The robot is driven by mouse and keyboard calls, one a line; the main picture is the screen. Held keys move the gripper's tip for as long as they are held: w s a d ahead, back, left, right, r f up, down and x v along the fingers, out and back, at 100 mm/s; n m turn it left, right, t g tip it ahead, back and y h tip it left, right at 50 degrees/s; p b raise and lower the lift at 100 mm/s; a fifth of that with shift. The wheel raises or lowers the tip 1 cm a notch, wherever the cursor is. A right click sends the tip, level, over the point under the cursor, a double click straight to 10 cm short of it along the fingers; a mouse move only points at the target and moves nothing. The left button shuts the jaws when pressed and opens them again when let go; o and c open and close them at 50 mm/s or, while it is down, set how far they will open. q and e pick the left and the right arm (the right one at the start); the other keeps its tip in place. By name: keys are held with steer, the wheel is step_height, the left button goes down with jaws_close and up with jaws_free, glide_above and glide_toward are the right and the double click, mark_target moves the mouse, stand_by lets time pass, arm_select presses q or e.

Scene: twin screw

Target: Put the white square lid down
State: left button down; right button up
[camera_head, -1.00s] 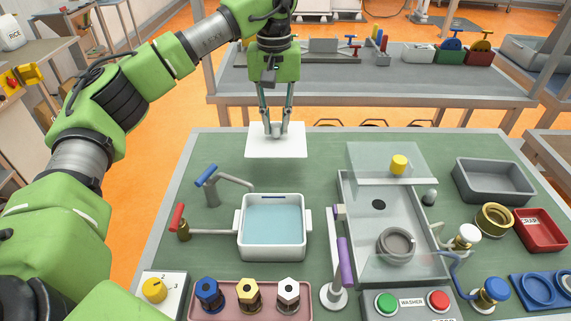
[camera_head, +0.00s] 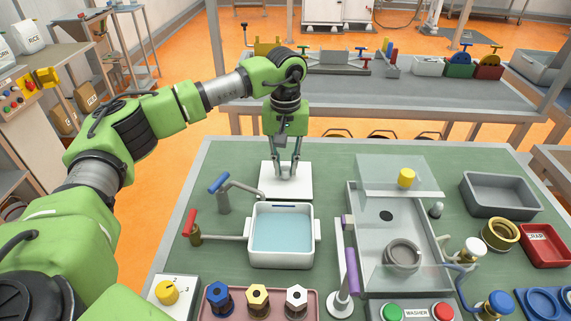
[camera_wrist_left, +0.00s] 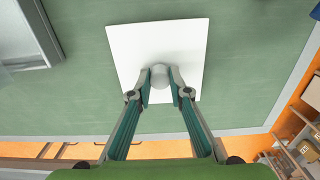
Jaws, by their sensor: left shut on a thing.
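The white square lid (camera_head: 272,188) is a flat plate behind the white basin (camera_head: 252,241) of blue water in the head view. My left gripper (camera_head: 287,174) is above the lid's middle, pointing down, shut on the lid's round grey knob (camera_wrist_left: 165,75). The lid (camera_wrist_left: 132,48) looks level in the left wrist view and lies over the green table. I cannot tell whether it touches the table or hangs just above it. My right gripper is not in view.
A grey tap with a blue handle (camera_head: 219,183) stands left of the lid, close to its edge. A clear-covered washer tank (camera_head: 352,205) stands to the right. The green tabletop (camera_head: 335,160) between lid and tank is free.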

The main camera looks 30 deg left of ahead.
mark_target(286, 168)
arm_select(q)
steer(key=shift+f, duration=0.2)
steer(key=c, duration=1.9)
jaws_free()
steer(key=shift+r, duration=0.1)
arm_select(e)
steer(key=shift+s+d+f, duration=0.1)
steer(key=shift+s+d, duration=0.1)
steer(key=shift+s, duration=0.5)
arm_select(q)
steer(key=shift+r, duration=0.1)
steer(key=shift+r, duration=0.2)
step_height(286, 168, up, 12)
steer(key=shift+f+b, duration=0.15)
steer(key=shift+b, duration=0.65)
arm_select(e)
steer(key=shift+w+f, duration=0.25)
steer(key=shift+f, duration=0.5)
